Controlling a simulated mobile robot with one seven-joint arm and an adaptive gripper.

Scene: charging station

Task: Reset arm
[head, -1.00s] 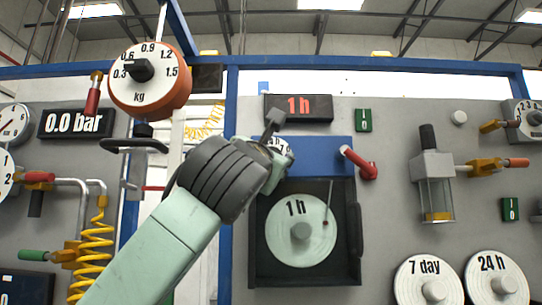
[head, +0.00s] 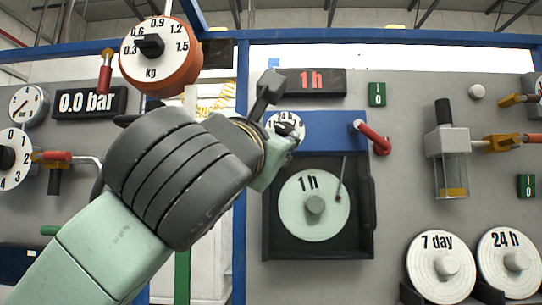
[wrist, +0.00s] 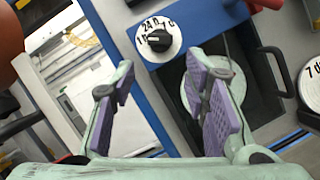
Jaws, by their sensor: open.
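My arm reaches up from the lower left in the head view, and its wrist hides most of my gripper there. In the wrist view my gripper (wrist: 166,98) is open, with purple finger pads wide apart and nothing between them. A white selector dial with a black knob (wrist: 158,38) is beyond the fingers, apart from them. The same selector dial (head: 283,121) is partly hidden beside my wrist in the head view, on a blue panel (head: 335,128). Below it, a round "1 h" disc (head: 314,228) sits in a dark open box (head: 355,245).
A red handle (head: 377,143) sticks out right of the dial. An orange kg scale (head: 160,78) hangs upper left, near my arm. A red "1 h" display (head: 310,82) is above. "7 day" (head: 440,285) and "24 h" (head: 508,285) discs stand lower right. A blue post (head: 241,200) runs behind my wrist.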

